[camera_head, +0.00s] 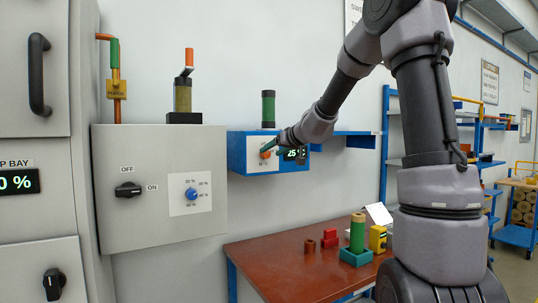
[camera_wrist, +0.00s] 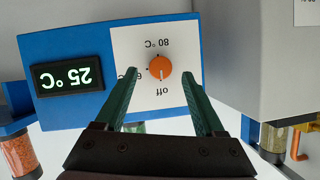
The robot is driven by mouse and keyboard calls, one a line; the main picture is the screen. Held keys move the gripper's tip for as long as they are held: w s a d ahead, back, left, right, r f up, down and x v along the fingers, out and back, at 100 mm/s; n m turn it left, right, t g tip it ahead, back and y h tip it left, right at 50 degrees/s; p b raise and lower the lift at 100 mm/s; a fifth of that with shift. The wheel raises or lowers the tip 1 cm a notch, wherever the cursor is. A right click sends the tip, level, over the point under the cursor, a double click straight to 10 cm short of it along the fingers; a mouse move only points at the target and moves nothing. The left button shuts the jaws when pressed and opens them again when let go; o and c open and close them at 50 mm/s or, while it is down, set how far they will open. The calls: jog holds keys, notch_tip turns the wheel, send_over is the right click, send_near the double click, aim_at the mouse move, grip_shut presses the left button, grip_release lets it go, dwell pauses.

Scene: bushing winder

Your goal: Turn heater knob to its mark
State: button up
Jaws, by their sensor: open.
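The heater is a blue box (camera_head: 236,153) on the wall, with a white dial plate and a display (camera_wrist: 68,76) reading 25 °C. Its orange knob (camera_wrist: 161,68) shows upside down in the wrist view, its white pointer line toward "off". Marks for 80 °C and one starting with 6 stand around it; the latter is partly covered by a finger. My gripper (camera_wrist: 160,76) is open, its green fingers on either side of the knob, with gaps visible.
A grey cabinet (camera_head: 160,220) with a black switch (camera_head: 128,190) and a blue knob (camera_head: 191,193) is left of the heater. A green cylinder (camera_head: 268,108) stands on the heater. A red-brown table (camera_head: 275,262) below holds several coloured parts.

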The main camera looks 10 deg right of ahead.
aim_at(268, 153)
jog(key=shift+x, duration=1.55)
grip_shut()
